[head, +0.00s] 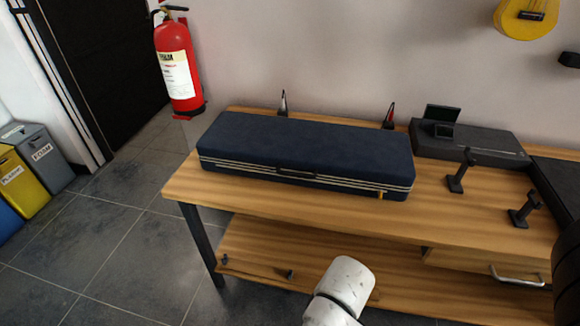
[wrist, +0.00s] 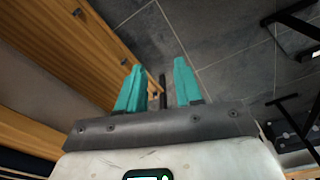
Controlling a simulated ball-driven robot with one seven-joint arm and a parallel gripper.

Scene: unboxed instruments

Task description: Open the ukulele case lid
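The ukulele case (head: 310,145) is a long dark blue box lying shut on the wooden workbench (head: 435,205) in the head view. Pale piping runs along its front seam, with a dark handle (head: 297,173) at the middle of the front. A small orange-brown tab (head: 380,195) shows near its right front corner. My gripper (wrist: 159,85) shows in the wrist view with two teal fingers apart and nothing between them. It points at the floor and bench side, away from the case. In the head view only my white arm shows, low in front of the bench; the fingers are hidden there.
A black box with a small screen (head: 440,118) stands right of the case. Small black stands (head: 461,170) sit on the bench's right part. A drawer handle (head: 517,276) and lower shelf (head: 290,255) are below. A fire extinguisher (head: 178,65) hangs behind left.

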